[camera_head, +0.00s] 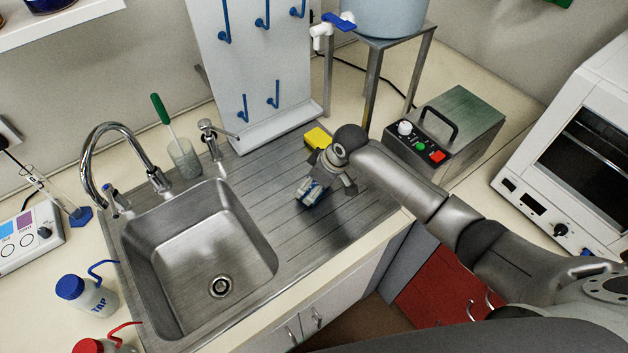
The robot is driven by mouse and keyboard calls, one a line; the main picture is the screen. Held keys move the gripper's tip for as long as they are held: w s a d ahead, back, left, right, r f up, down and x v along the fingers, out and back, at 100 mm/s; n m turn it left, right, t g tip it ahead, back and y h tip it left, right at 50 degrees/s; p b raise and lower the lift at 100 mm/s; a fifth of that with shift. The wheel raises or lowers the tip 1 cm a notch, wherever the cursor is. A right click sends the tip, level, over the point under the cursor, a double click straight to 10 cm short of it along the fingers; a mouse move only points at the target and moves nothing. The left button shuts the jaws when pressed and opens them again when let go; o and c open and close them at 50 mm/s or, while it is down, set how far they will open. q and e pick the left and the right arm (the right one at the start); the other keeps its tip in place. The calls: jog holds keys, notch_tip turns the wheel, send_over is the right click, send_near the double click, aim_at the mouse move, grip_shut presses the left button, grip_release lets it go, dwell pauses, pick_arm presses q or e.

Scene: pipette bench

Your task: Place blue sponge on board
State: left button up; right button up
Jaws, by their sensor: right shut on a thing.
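The blue sponge (312,191) shows only as small blue patches between the fingers of my right gripper (313,187); most of it is hidden. My right gripper is shut on it, over the grooved steel draining board (262,180) to the right of the sink. The gripper points down and toward the sink side. I cannot tell whether the sponge touches the board. A yellow sponge (318,138) lies at the back of the board, just behind the gripper. My left gripper is not in view.
The sink basin (185,265) with its tap (130,160) is left of the board. A white peg rack (255,60) stands behind. A metal stand (372,75) and a control box (450,130) stand behind and right. The board's left part is clear.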

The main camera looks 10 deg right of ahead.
jog(key=o, duration=0.9)
jog(key=shift+f, duration=0.1)
jog(key=shift+r, duration=0.25)
jog(key=b+v, duration=0.2)
jog(key=v, duration=0.9)
jog(key=shift+d+r, duration=0.15)
jog(key=shift+r, duration=0.2)
jog(key=shift+s, duration=0.1)
